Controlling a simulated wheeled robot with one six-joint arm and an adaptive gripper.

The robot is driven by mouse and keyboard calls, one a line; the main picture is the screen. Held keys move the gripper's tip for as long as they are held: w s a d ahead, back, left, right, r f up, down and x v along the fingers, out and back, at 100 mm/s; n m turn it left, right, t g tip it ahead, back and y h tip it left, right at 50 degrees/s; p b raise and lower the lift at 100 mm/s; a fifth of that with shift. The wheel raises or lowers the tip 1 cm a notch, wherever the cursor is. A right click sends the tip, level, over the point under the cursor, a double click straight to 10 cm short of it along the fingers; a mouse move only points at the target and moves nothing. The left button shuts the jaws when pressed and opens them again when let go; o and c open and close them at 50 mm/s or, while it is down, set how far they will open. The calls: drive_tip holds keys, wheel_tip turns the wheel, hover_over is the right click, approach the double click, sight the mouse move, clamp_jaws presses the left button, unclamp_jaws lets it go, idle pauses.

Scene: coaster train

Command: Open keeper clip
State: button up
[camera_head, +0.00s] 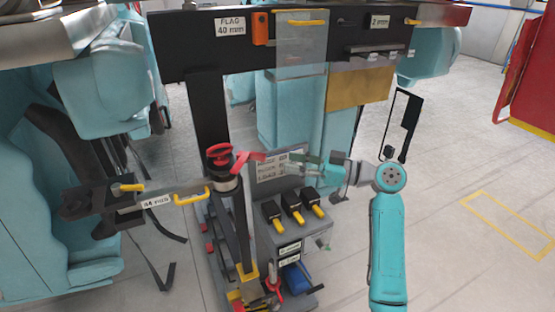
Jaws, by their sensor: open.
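I cannot tell for sure which part is the keeper clip. A red lever-like piece (247,161) sticks out to the right of a red knob (219,152) on top of a dark upright post, and it may be the clip. My gripper (303,166) reaches in from the right, in front of a grey lettered plate (271,168). Its fingers are small and partly blurred against the background. It is open, and nothing shows between the fingers. Its tips look close to the red piece's right end, but I cannot tell whether they touch.
A dark crossbar (180,45) with labels, an orange block (260,28) and yellow handles spans the top. A labelled bracket (155,201) juts left. Several yellow-handled black blocks (293,205) sit on a grey cart below.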

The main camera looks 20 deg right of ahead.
drive_tip(key=shift+v, duration=1.15)
